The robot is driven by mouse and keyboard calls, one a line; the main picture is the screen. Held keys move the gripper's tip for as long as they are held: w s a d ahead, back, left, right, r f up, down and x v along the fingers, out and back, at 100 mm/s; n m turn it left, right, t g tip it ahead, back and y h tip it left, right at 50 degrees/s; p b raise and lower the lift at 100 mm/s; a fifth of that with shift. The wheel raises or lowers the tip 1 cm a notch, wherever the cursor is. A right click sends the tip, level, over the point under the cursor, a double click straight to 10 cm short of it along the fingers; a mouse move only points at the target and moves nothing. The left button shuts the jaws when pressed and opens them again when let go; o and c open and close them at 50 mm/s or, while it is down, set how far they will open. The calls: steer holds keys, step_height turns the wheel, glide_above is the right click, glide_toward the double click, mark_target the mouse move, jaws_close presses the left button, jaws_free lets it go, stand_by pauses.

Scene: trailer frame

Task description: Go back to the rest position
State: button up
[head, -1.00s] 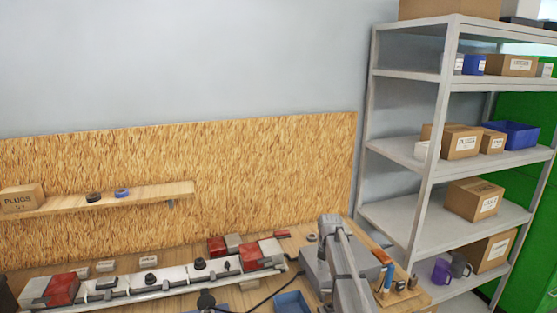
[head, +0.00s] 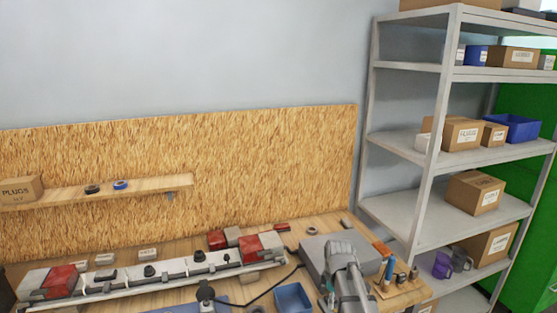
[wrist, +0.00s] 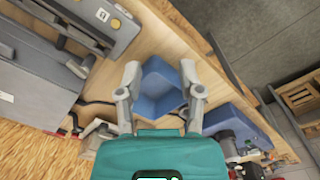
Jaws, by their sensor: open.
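My gripper (wrist: 160,68) shows in the wrist view with its two grey fingers spread apart and nothing held between them. An open blue bin (wrist: 165,98) lies beyond and between the fingertips; I cannot tell the height gap. In the head view my arm rises at the lower right over the bench, and the fingers cannot be made out there. A long light-coloured bar (head: 170,278) with red-and-white blocks at both ends lies along the bench, apart from my arm.
A blue bin (head: 293,298) and a grey case (head: 325,250) are close to my arm. Upright tools (head: 389,270) stand right of it. A metal shelf rack (head: 440,150) with boxes stands at the right. A narrow wall shelf (head: 150,187) is at the left. Space above the bench is clear.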

steer(key=s+f+m+b, duration=0.2)
steer(key=s+m, duration=1)
steer(key=shift+s+m, duration=0.3)
steer(key=shift+s, duration=0.05)
